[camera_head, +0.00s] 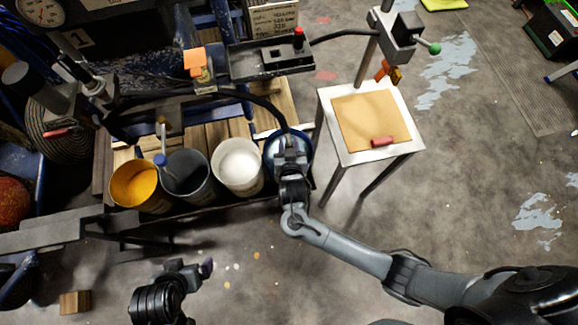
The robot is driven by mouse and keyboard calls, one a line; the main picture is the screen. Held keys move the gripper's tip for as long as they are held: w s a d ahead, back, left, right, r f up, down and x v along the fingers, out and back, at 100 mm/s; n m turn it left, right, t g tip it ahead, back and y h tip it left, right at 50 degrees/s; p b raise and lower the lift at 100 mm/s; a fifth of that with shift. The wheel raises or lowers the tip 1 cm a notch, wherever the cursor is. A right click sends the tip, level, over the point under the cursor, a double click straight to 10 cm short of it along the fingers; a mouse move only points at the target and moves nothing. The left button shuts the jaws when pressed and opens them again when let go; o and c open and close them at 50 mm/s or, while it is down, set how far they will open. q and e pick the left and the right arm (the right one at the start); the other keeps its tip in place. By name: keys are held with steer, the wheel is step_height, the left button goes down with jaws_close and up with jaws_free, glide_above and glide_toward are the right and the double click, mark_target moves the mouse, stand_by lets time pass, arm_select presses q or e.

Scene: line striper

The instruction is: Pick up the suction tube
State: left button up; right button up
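The suction tube appears to be the thick black hose (262,103) that arcs from the machine on the left over the buckets. Its right end comes down at the blue-rimmed bucket (304,158), the rightmost in the row. My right gripper (290,143) is over that bucket, right at the hose's lower end. The gripper hides the hose tip and much of the bucket's inside, so I cannot tell whether the fingers are closed on the hose. My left gripper (195,268) is low over the floor, apart from the buckets, and its finger opening is unclear.
An orange-yellow bucket (140,188), a grey bucket (189,182) and a white bucket (238,168) stand left of the blue-rimmed one. A small white table (345,157) with a tan sheet stands right. A wooden block (75,303) lies on the floor. The right-hand floor is mostly clear.

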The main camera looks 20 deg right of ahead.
jaws_close()
stand_by(1.1)
